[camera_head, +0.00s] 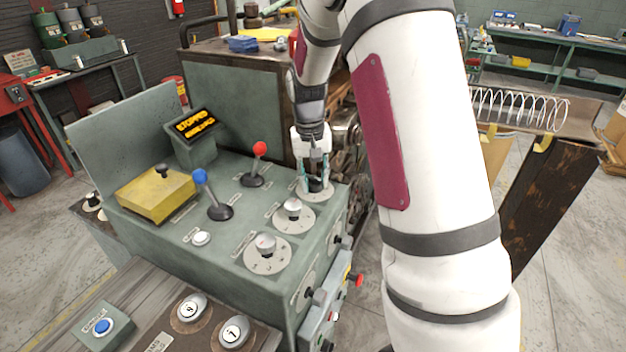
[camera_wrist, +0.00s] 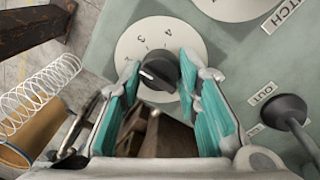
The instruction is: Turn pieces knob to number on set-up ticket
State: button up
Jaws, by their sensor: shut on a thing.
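A dark knob (camera_wrist: 157,73) with a short white mark at its left end sits on a round white dial plate (camera_wrist: 150,32). Digits including 3 and 4 show on the plate; the others are partly hidden. My gripper (camera_wrist: 160,68) is shut on this knob, one teal finger pad on each side. In the head view, my gripper (camera_head: 316,172) points down at the far right dial plate (camera_head: 318,197) on the green console, hiding most of its knob. I cannot read this dial's name. I cannot make out a set-up ticket in either view.
Two more knobs, a middle one (camera_head: 293,207) and a nearer one (camera_head: 266,243), stand close by. A red-topped lever (camera_head: 260,150) and a blue-topped lever (camera_head: 201,177) rise left of them. A display (camera_head: 194,124) reads STOPPED. A spring (camera_head: 520,107) lies at right.

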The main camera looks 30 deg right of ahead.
aim_at(311, 178)
jog(key=shift+m, duration=2)
jog(key=shift+b, duration=0.3)
jog(key=o, duration=1.2)
jog(key=r, duration=1.2)
jog(key=shift+w+a, duration=0.3)
